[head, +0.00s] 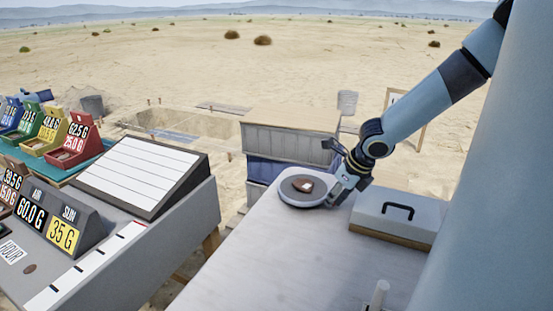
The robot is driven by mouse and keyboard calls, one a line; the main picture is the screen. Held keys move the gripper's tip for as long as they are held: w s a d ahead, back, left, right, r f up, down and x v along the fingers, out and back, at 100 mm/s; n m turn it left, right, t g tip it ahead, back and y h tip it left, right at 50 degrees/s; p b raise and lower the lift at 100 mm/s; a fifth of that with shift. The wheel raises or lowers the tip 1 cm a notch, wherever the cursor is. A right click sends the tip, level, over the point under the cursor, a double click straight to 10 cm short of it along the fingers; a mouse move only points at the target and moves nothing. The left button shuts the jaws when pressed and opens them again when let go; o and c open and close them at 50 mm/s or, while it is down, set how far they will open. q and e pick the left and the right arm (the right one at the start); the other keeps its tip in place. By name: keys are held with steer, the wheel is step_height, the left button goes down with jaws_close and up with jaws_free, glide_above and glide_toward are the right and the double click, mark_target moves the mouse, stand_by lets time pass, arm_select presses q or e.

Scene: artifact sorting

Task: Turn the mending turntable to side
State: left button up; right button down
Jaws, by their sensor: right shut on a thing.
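The mending turntable (301,198) is a round grey disc with a pale rim at the far left corner of the light grey table. A small brown piece with a white patch (303,185) lies on its top. My right gripper (333,196) reaches down at the turntable's right edge and is shut on its rim. The fingertips are small in the picture and partly merge with the rim. I do not see my left gripper.
A grey case with a black handle (398,214) stands right of the turntable. A white upright peg (378,294) is near the front. A sloped white board (135,172) and number signs stand left, across a gap. The table's middle (290,260) is clear.

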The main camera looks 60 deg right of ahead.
steer(key=shift+s+d, duration=0.1)
steer(key=shift+d, duration=0.25)
steer(key=shift+d+n+b, duration=0.1)
steer(key=shift+n+b, duration=0.25)
steer(key=shift+n, duration=0.15)
arm_select(q)
steer(key=shift+w+a+f, duration=0.4)
steer(key=shift+w+a, duration=0.2)
steer(key=shift+w, duration=0.2)
steer(key=shift+s, duration=0.35)
steer(key=shift+d, duration=0.1)
arm_select(e)
steer(key=c, duration=1.3)
jaws_free()
